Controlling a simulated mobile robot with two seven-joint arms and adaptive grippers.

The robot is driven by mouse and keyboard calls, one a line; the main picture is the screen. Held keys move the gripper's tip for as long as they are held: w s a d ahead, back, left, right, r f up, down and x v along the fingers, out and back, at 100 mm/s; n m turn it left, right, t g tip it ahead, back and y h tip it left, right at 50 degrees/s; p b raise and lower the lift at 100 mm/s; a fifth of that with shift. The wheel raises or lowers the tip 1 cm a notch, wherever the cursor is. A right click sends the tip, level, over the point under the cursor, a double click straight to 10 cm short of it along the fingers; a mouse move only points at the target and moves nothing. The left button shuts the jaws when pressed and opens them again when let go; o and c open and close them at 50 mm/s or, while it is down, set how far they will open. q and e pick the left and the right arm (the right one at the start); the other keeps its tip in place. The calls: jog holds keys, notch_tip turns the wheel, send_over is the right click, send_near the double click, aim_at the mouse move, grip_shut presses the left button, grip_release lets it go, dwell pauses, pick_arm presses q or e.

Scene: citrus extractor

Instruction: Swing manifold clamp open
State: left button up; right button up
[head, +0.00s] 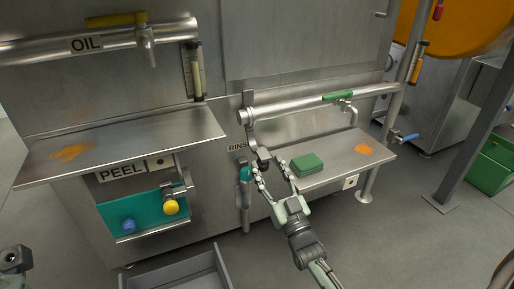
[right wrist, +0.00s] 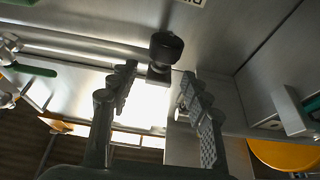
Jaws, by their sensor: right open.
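The rinse manifold (head: 310,103) is a steel pipe along the machine front at right. At its left end is the clamp (head: 249,118), an upright metal strap with a black knob (head: 263,153) at its lower end. My right gripper (head: 275,178) is open and empty just below and in front of the knob. In the right wrist view the black knob (right wrist: 166,46) shows between and beyond the two open fingertips (right wrist: 159,78); I see no finger touching it.
A teal-handled part (head: 245,173) hangs left of my right gripper. An open drawer (head: 185,275) and the peel opening with a yellow knob (head: 171,207) are lower left.

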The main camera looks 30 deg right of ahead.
aim_at(261, 151)
jog(key=b+x, duration=0.1)
jog(key=x, duration=0.6)
jog(key=shift+w+r, duration=0.2)
jog(key=shift+r, duration=0.05)
jog(key=shift+c, duration=0.4)
grip_shut()
